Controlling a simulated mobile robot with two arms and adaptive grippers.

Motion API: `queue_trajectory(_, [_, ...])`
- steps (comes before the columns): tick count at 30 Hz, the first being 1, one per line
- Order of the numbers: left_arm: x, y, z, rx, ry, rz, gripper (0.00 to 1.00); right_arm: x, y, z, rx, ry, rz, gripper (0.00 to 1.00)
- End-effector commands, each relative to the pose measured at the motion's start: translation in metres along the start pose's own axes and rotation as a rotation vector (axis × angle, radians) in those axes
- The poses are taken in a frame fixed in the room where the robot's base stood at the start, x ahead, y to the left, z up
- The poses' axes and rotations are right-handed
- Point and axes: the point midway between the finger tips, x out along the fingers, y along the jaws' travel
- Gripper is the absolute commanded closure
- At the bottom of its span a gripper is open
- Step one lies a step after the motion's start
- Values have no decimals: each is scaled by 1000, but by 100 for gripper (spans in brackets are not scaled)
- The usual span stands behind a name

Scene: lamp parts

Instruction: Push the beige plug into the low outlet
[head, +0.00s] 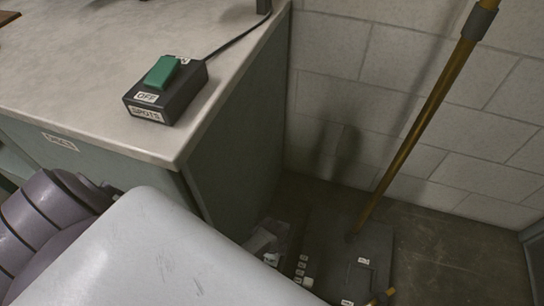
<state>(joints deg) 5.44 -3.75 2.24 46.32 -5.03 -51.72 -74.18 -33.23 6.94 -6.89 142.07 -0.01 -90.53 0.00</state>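A small pale, beige-looking piece (307,282) shows low on the floor beside a dark strip with several small white labels (301,265). It may be the plug, but it is too small to tell, and I cannot tell whether it sits in an outlet. My pale arm link (150,260) fills the lower left and middle and hides part of this floor area. A crumpled-looking grey shape (262,243) peeks out behind the link; I cannot tell what it is. I make out neither gripper's fingertips.
A counter (70,70) carries a black switch box (180,105) with a green rocker, labelled OFF and SPOTS, and a cable. A yellow-brown pole (420,125) leans from a dark flat base (355,262) near the block wall (350,90). Bare floor (460,250) lies right.

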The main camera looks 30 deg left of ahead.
Motion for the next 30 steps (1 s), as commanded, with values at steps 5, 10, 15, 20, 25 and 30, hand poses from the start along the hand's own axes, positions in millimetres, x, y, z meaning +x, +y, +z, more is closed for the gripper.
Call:
queue_trajectory(5, [2, 1, 1, -1, -2, 2, 100, 1, 0, 0, 0, 0, 0, 47])
queue_trajectory(10, [2, 1, 1, 0, -2, 2, 100, 1, 0, 0, 0, 1, 0, 47])
queue_trajectory(15, [2, 1, 1, 0, -2, 2, 61, 1, 0, 0, 0, 1, 0, 47])
queue_trajectory(20, [2, 1, 1, 0, -1, 2, 48, 0, 0, 0, 0, 1, 0, 47])
queue_trajectory(25, [1, 0, 0, 0, -1, 1, 48, 0, 0, -1, 2, 2, -1, 47])
queue_trajectory(30, [-2, 1, 1, 0, -1, 1, 48, 0, 0, -1, 4, 4, -2, 47])
